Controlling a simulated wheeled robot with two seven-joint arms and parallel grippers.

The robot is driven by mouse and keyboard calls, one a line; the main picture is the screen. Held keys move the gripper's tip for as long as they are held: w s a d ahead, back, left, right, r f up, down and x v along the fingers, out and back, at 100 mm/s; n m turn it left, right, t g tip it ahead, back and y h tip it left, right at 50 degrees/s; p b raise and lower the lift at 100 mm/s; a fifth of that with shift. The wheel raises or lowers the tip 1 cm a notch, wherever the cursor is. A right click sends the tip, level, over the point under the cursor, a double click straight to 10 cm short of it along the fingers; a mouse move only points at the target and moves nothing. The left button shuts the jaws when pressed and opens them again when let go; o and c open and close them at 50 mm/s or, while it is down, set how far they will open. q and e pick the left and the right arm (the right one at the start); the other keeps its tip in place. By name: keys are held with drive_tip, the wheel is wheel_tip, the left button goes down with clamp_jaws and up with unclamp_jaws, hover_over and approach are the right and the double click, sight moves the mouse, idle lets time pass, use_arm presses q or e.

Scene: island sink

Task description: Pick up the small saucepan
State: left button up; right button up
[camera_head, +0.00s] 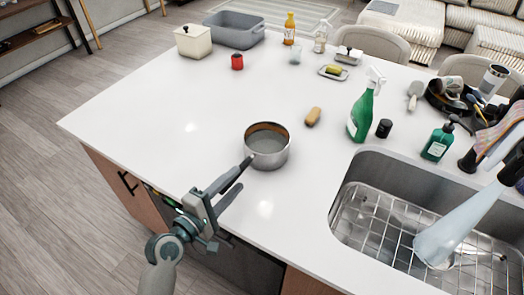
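The small saucepan (267,147) is a round metal pot with a brownish inner wall. It stands upright on the white island counter, left of the sink. No separate handle can be made out clearly; the gripper overlaps the pot's left side. My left gripper (243,174) reaches in from the lower left over the counter's front edge. Its two dark fingers are apart, and the upper fingertip meets the pot's lower left side in the picture. Whether it touches, or whether a handle lies by the fingers, I cannot tell.
A brown sponge-like item (313,116), a green spray bottle (361,114) and a black cup (384,128) stand right of the pot. The sink (345,215) with a wire rack is at the right. The counter's left is clear.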

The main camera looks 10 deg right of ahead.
use_arm(q)
drive_tip(key=shift+w, duration=0.1)
drive_tip(key=shift+w+d+p, duration=0.2)
drive_tip(key=shift+w+p, duration=0.25)
drive_tip(key=shift+w, duration=0.1)
drive_tip(key=w, duration=0.1)
drive_tip(key=w+d+p, duration=0.1)
drive_tip(key=shift+w+d+f, duration=0.1)
drive_tip(key=shift+w+d, duration=0.05)
drive_tip(key=shift+w, duration=0.2)
drive_tip(key=shift+w+d+f, duration=0.2)
drive_tip(key=shift+w+d, duration=0.15)
drive_tip(key=shift+w, duration=0.1)
drive_tip(key=shift+c, duration=0.6)
clamp_jaws()
drive_tip(key=shift+r, duration=0.1)
